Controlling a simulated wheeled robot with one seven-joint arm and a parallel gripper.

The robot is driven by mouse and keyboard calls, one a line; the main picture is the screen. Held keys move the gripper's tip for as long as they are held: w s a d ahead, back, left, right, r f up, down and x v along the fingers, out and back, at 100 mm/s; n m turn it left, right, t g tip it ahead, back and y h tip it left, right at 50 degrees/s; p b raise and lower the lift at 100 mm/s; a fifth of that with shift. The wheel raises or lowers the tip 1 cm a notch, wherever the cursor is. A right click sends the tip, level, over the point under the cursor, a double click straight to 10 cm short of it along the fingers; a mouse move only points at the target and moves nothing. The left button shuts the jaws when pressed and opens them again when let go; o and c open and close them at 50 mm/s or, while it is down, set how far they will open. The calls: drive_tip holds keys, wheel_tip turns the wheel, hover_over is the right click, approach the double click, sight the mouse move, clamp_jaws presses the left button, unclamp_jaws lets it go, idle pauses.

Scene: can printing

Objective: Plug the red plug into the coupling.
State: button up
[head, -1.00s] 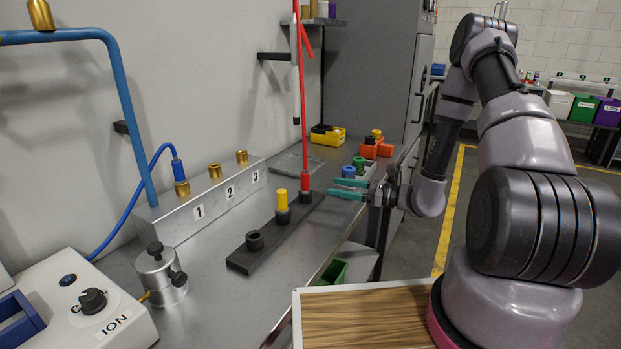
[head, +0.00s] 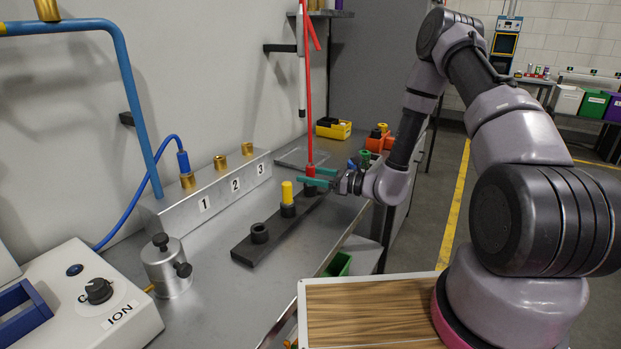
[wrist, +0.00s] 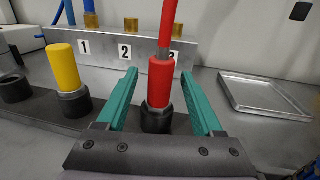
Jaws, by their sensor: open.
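The red plug (wrist: 160,83) stands upright in a black socket (wrist: 158,119) at the far end of a dark bar, with a red hose rising from its top. It also shows in the head view (head: 310,172). My gripper (wrist: 157,90) is open, its two green fingers on either side of the red plug, with gaps visible at both sides. It also shows in the head view (head: 314,178). Brass couplings numbered 1, 2 and 3 stand on a metal block (head: 222,201) by the wall. A blue plug (head: 184,163) sits on coupling 1; couplings 2 (head: 220,162) and 3 (head: 247,149) are bare.
A yellow plug (head: 287,193) stands in the middle socket of the bar, and the near socket (head: 259,233) is empty. A metal canister (head: 167,267) and a white ION unit (head: 85,305) are at the near left. A flat tray (wrist: 262,95) lies right of the plug.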

clamp_jaws()
